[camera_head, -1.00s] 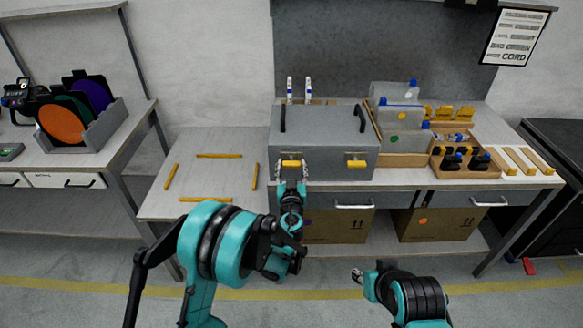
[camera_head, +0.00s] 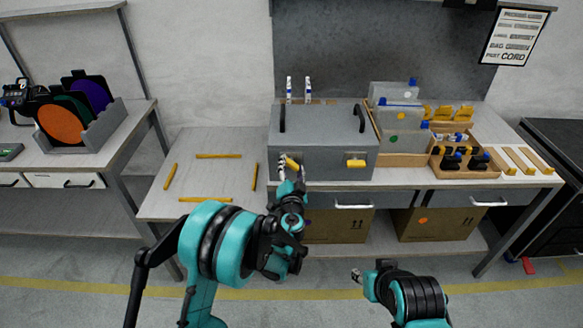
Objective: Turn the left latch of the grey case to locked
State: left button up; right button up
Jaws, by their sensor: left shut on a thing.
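The grey case (camera_head: 325,142) stands closed on the workbench, with two black handles on its lid. Its left latch (camera_head: 291,163) is yellow and now sits tilted, its right end lower than its left. My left gripper (camera_head: 288,168) is shut on this latch at the case's front and covers part of it. The right latch (camera_head: 356,163) is yellow and lies level. My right gripper (camera_head: 357,275) is low in front of the bench, away from the case; its fingers are too small to read.
Two white-and-blue bottles (camera_head: 308,90) stand behind the case. Yellow strips (camera_head: 219,156) mark a clear area on the left table.

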pick_arm(q)
jog(key=m, duration=0.4)
jog(key=shift+f+m, duration=0.1)
jog(key=shift+m, duration=0.2)
jog(key=m, duration=0.4)
jog(key=shift+m, duration=0.4)
jog(key=o, duration=1.2)
jog(key=shift+d+f, duration=0.1)
jog(key=shift+c, duration=0.2)
jog(key=s, duration=0.7)
jog(key=shift+s, duration=0.3)
